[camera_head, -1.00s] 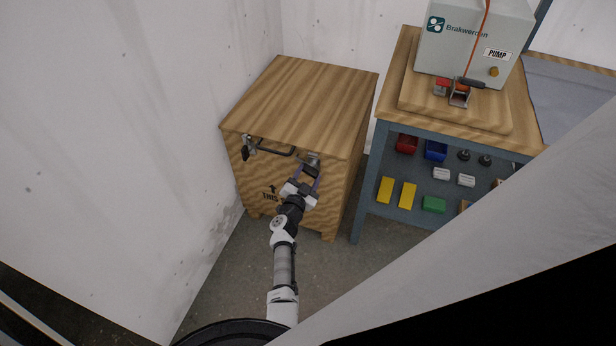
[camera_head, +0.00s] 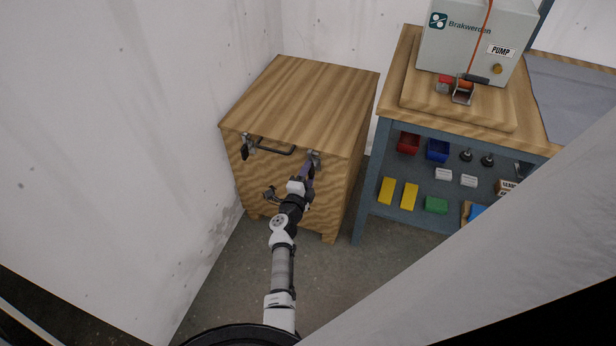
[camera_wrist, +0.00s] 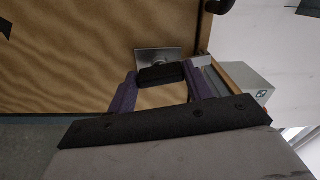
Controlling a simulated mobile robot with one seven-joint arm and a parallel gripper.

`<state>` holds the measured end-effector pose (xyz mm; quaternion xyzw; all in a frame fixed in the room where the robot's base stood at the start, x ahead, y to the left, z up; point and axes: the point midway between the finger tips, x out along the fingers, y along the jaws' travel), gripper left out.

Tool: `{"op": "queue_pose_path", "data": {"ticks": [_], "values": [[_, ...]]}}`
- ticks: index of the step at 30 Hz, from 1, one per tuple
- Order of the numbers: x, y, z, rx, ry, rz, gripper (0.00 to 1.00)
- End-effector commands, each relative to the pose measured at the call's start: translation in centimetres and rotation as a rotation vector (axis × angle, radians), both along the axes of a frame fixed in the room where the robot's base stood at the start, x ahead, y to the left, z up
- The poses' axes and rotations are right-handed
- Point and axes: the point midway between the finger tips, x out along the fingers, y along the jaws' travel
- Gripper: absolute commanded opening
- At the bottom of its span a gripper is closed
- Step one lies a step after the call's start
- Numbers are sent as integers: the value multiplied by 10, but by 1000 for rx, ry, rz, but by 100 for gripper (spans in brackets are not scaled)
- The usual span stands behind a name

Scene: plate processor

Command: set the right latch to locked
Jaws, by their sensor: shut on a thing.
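The wooden crate (camera_head: 290,190) stands against the wall, with its lid down. The right latch (camera_head: 314,158) sits at the top right of its front face. In the wrist view the right latch (camera_wrist: 160,74) shows as a metal plate with a dark handle between my fingers. My gripper (camera_head: 308,172) reaches it from below, its purple fingers on either side of the dark handle; it also fills the wrist view (camera_wrist: 160,88). The fingers are shut on the handle. They hide part of the latch, so its exact setting is hard to tell. The left latch (camera_head: 246,147) is at the front's upper left.
A black carry handle (camera_head: 272,149) lies between the latches. A workbench (camera_head: 365,185) with a pump box (camera_head: 470,45) and shelf bins stands close on the right. A white wall (camera_head: 120,120) is on the left. Floor is clear in front of the crate.

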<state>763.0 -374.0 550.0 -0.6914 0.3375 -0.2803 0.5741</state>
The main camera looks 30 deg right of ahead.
Motion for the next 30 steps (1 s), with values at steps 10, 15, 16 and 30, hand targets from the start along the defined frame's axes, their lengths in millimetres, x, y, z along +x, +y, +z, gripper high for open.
{"op": "queue_pose_path", "data": {"ticks": [10,15,16,30], "values": [[0,0,-1,101,-128,0,28],[0,0,0,120,-152,-1,28],[0,0,0,121,-154,-1,28],[0,0,0,125,-159,-1,59]]}}
